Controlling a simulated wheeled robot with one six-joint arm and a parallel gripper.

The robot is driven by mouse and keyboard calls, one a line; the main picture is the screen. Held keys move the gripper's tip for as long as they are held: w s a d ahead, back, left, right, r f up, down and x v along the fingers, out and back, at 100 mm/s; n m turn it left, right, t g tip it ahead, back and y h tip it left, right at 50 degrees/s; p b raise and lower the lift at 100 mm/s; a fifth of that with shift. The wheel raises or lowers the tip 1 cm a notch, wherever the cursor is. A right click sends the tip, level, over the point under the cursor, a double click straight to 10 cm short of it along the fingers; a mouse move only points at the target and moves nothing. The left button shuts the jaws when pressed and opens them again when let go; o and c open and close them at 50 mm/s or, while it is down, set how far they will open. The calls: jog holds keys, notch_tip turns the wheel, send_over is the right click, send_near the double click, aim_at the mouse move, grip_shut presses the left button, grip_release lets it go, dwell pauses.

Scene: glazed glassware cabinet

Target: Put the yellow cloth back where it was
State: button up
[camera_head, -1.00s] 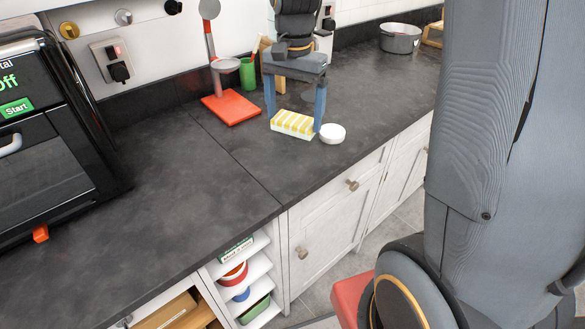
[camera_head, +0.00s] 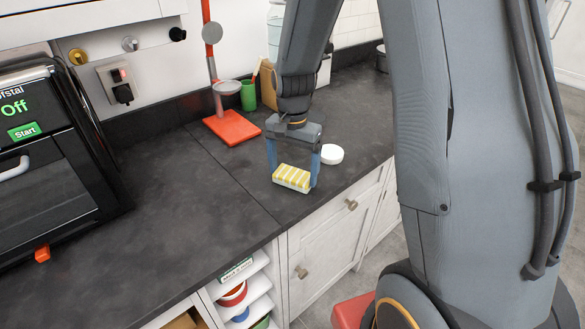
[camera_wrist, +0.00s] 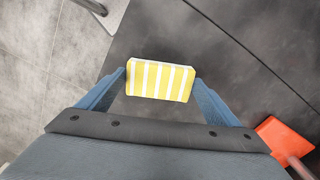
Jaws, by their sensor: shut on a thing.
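The yellow cloth (camera_head: 292,178) is a folded block with yellow and white stripes. My gripper (camera_head: 292,176) has its two blue fingers on either side of the cloth and is shut on it. In the wrist view the cloth (camera_wrist: 160,82) sits level between the fingertips. It shows over the dark countertop (camera_head: 150,185), close to the front edge. I cannot tell how high it is above the surface.
A white round object (camera_head: 332,154) lies just behind and right of the cloth. A red-based stand (camera_head: 231,128) and a green cup (camera_head: 248,95) are farther back. A black oven (camera_head: 50,150) stands left. The counter between oven and cloth is clear.

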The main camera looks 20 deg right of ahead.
aim_at(293, 175)
jog(key=o, duration=1.1)
jog(key=shift+f, duration=0.1)
notch_tip(293, 175, up, 12)
jog(key=b, duration=0.3)
jog(key=s+f+n+t, duration=0.1)
jog(key=s+f+n, duration=0.7)
jog(key=s, duration=0.5)
jog(key=shift+s+f+n, duration=0.3)
jog(key=shift+f+n, duration=0.1)
jog(key=shift+n, duration=0.1)
